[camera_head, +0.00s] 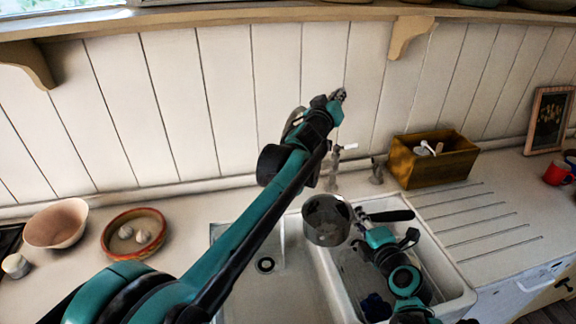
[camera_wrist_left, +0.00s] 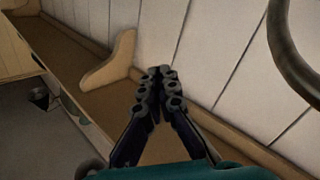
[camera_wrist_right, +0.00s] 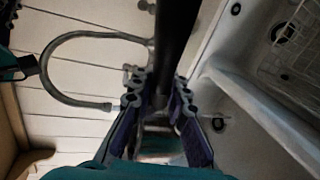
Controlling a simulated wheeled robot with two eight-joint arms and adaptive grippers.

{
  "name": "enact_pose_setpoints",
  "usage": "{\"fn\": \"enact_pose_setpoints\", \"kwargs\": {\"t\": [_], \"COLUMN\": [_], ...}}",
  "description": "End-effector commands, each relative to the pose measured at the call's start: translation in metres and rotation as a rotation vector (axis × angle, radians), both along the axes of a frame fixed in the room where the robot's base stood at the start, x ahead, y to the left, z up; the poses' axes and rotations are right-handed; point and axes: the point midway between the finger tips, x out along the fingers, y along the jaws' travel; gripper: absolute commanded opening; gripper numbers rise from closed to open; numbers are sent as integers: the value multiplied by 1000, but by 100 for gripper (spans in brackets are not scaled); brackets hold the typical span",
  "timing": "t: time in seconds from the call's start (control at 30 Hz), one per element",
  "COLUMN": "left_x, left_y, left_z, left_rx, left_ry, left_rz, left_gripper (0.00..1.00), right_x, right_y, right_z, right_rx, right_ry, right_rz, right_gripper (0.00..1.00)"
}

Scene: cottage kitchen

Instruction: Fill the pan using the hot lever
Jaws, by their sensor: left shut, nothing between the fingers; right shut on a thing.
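The pan (camera_head: 327,222) is a small dark grey pot held over the sink. My right gripper (camera_head: 366,226) is shut on its black handle (camera_head: 392,215); the handle also shows in the right wrist view (camera_wrist_right: 178,45). I cannot tell whether water is inside. My left gripper (camera_head: 340,95) is shut and empty, raised in front of the wall panels above the tap. One white-tipped tap lever (camera_head: 348,147) shows below it; I cannot tell whether it is hot. The curved spout (camera_wrist_right: 75,37) shows in the right wrist view. My left arm hides part of the tap in the head view.
The white sink (camera_head: 295,280) has two basins. A wooden box (camera_head: 405,167) stands behind the ribbed drainboard (camera_head: 490,235). A pink bowl (camera_head: 57,222) and a round dish (camera_head: 109,240) sit at left. A shelf bracket (camera_head: 408,37) juts from the wall.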

Motion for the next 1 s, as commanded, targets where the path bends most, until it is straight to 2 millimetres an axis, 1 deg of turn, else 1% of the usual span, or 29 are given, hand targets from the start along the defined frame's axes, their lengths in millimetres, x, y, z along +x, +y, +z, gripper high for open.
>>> {"fn": "enact_pose_setpoints", "kwargs": {"t": [0.03, 0.07, 0.1, 0.17, 0.2, 0.27, 0.3, 0.33, 0.4, 0.47, 0.5, 0.57, 0.6, 0.7, 0.8, 0.9, 1.0], "left_x": [17, 25, 34, 42, 43, 41, 36, 32, 20, 9, 2, -6, -9, -16, -21, -24, -23], "left_y": [9, 16, 22, 29, 32, 31, 29, 27, 20, 15, 14, 16, 21, 34, 44, 51, 56], "left_z": [-24, -41, -65, -102, -127, -164, -186, -201, -231, -247, -252, -251, -244, -223, -203, -190, -188], "left_rx": [-22, -32, -46, -61, -65, -61, -47, -29, 41, 143, 233, 401, 507, 722, 867, 949, 980], "left_ry": [93, 155, 244, 381, 476, 615, 706, 769, 902, 988, 1028, 1055, 1053, 1028, 1002, 984, 977], "left_rz": [65, 105, 152, 211, 243, 280, 296, 306, 320, 332, 344, 371, 396, 458, 509, 543, 557], "left_gripper": [0, 0, 0, 0, 0, 0, 0, 0, 0, 0, 0, 0, 0, 0, 0, 0, 0], "right_x": [0, 0, 0, 0, 0, 0, 0, 0, 0, 0, 0, 0, 0, 0, 0, 0, 0], "right_y": [0, 0, 0, 0, 0, 0, 0, 0, 0, 0, 0, 0, 0, 0, 0, 0, 0], "right_z": [0, 0, 0, 0, 0, 0, 0, 0, 0, 0, 0, 0, 0, 0, 0, 0, 0], "right_rx": [1, 1, 1, 1, 1, 1, 1, 1, 1, 1, 1, 1, 1, 1, 1, 1, 1], "right_ry": [-1, -1, -1, -1, -1, -1, -1, -1, -1, -1, -1, -1, -1, -1, -1, -1, -1], "right_rz": [0, 0, 0, 0, 0, 0, 0, 0, 0, 0, 0, 0, 0, 0, 0, 0, 0], "right_gripper": [0, 0, 0, 0, 0, 0, 0, 0, 0, 0, 0, 0, 0, 0, 0, 0, 0]}}
